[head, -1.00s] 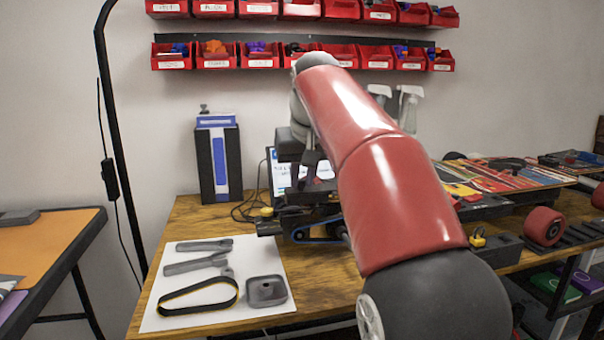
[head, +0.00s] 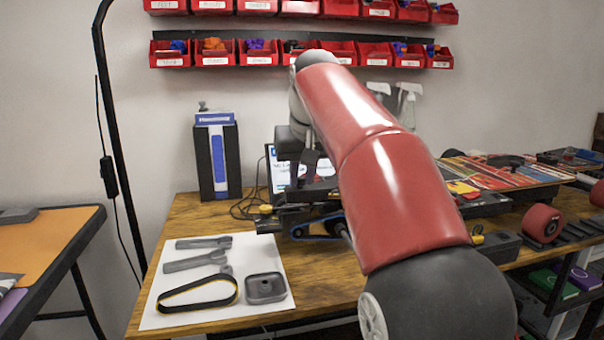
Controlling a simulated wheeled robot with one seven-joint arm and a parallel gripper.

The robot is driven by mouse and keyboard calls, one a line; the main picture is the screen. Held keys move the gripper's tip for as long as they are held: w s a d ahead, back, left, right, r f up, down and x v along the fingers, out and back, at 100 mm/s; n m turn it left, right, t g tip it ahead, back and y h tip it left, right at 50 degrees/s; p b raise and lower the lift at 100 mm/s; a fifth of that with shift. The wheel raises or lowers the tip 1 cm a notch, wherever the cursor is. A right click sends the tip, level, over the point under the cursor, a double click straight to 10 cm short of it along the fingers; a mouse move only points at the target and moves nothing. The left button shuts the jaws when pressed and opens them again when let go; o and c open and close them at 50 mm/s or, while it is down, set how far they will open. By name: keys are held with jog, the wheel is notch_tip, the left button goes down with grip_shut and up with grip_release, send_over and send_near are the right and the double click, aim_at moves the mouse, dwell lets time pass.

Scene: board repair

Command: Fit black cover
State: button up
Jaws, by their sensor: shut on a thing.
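My gripper (head: 309,165) hangs from the wrist over the machine on the bench, left of my red arm. It is small and dark in the head view, and its fingertips are hard to make out. It is shut on a dark flat piece, which appears to be the black cover (head: 312,189). The cover is low over the skateboard-like assembly, right above its blue-edged belt (head: 318,228) and dark pulley. Whether the cover touches the assembly cannot be told. My arm hides the assembly's right part.
A white sheet (head: 200,318) at the front left holds grey wrenches (head: 197,262), a black belt (head: 197,293) and a grey square tray (head: 266,287). A screen (head: 279,170) and a blue-black box (head: 218,160) stand behind. Red bins (head: 260,53) hang on the wall.

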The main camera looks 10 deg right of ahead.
aim_at(302, 196)
dwell(0.6)
jog(key=shift+f, duration=0.5)
jog(key=shift+p, duration=0.35)
dwell(0.7)
dwell(0.3)
jog(key=shift+f+b, duration=0.75)
jog(key=shift+f, duration=0.25)
jog(key=shift+f, duration=0.15)
dwell(1.1)
jog(key=shift+f, duration=0.75)
dwell(0.9)
